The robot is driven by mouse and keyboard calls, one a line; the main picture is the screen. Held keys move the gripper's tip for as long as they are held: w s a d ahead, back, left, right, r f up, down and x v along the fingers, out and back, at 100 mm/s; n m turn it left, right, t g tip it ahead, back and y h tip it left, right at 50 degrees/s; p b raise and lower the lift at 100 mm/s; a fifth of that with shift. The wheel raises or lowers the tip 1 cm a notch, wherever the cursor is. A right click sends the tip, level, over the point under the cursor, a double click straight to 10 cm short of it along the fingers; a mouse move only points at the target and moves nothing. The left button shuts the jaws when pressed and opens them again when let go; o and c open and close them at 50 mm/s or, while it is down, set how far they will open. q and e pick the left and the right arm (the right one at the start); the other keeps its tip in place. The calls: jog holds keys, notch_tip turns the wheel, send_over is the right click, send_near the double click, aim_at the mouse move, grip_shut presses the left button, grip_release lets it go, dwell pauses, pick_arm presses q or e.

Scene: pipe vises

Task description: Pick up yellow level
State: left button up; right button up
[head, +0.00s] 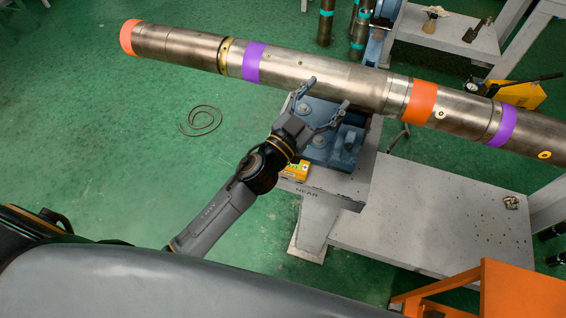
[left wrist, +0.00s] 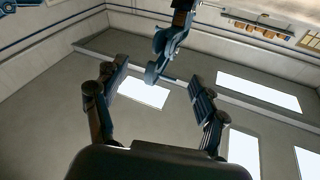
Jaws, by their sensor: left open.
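A small yellow object with dark markings (head: 295,171) sits at the left edge of the vise stand, below my left gripper in the head view. It is partly hidden by my arm, and I cannot tell for certain that it is the level. My left gripper (head: 325,104) is open above the blue vise (head: 334,145), its fingers spread just below the long pipe. In the left wrist view my left gripper (left wrist: 159,75) is open and tilted toward the ceiling, with nothing between its fingers that I can tell is held. My right gripper is not in view.
A long metal pipe (head: 320,73) with purple and orange bands crosses above the vise, close to my fingers. A grey platform (head: 430,225) lies to the right. An orange stand (head: 520,290) is at bottom right. A blue hook-like part (left wrist: 168,48) appears beyond my fingers.

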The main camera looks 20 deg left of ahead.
pick_arm(q)
jog(key=s+d+r+m+g+h, duration=0.35)
jog(key=d+m+g+h, duration=0.35)
jog(key=d+m+h, duration=0.25)
jog(key=s+d+f+m+g, duration=0.4)
jog(key=d+m+g, duration=0.2)
jog(key=g, duration=0.2)
jog(key=n+g+y, duration=0.2)
jog(key=g+y, duration=0.2)
jog(key=y, duration=1.2)
send_over(300, 171)
jog(key=d, duration=0.3)
notch_tip(300, 171, down, 12)
jog(key=r, duration=0.1)
jog(key=w+a+n+y, duration=0.2)
jog(key=a+y, duration=0.1)
jog(key=a, duration=0.3)
jog(key=f, duration=0.2)
jog(key=a+f, duration=0.1)
jog(key=f, duration=0.4)
jog(key=shift+s+a, duration=0.2)
jog(key=shift+a, duration=0.05)
jog(key=shift+a+f+p, duration=0.25)
jog(key=shift+f+p, duration=0.15)
jog(key=shift+f, duration=1)
jog(key=shift+a+f+p, duration=0.2)
jog(key=shift+f+p, duration=0.15)
jog(key=shift+f, duration=1.05)
